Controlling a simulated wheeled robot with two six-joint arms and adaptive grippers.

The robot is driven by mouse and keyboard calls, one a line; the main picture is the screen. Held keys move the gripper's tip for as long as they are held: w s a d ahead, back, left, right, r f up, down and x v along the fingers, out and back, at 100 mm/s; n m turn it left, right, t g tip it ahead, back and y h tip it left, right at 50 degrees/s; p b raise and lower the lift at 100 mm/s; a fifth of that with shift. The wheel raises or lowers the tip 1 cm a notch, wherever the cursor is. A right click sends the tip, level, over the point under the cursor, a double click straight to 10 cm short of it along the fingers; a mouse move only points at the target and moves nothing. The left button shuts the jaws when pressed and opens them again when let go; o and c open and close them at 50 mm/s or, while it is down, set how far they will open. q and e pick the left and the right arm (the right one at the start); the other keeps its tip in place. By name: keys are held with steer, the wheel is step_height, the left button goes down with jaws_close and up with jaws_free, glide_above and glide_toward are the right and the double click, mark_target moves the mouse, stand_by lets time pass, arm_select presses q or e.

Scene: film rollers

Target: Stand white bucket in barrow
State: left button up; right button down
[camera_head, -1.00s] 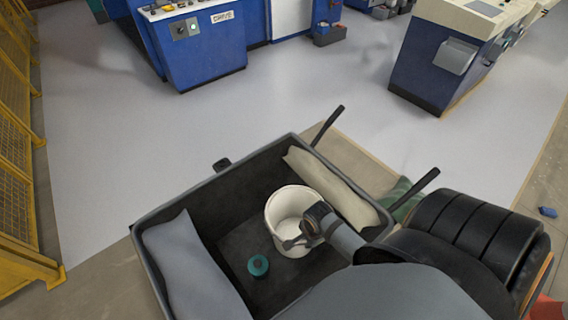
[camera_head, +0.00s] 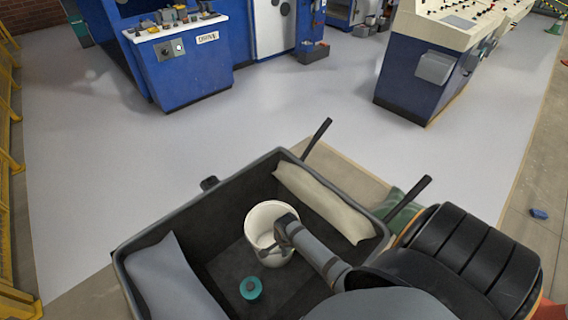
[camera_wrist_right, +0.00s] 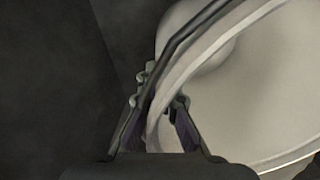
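The white bucket (camera_head: 261,218) is inside the dark barrow (camera_head: 212,203), upright or nearly so; I cannot tell whether its base rests on the barrow's floor. My right gripper (camera_head: 286,240) reaches in from the right at the bucket's near right side. In the right wrist view, the fingers (camera_wrist_right: 160,115) straddle the wall of the bucket (camera_wrist_right: 250,95) and appear closed on it. A dark strip like a handle crosses the rim there. The bucket's lower side is partly hidden by my gripper in the head view. My left gripper is not in view.
A teal round container (camera_head: 251,288) stands in the barrow near the bucket. A grey sack (camera_head: 170,275) lies along the left side and a beige sack (camera_head: 322,203) along the right. Two handles stick out at the right. Blue machines (camera_head: 180,70) stand beyond clear floor.

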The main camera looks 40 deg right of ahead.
steer(key=c, duration=1.5)
jaws_free()
steer(key=r+p, duration=0.1)
steer(key=r, duration=0.3)
steer(key=r+p, duration=0.1)
steer(key=r, duration=0.3)
steer(key=s+r+p, duration=0.1)
steer(key=r, duration=0.3)
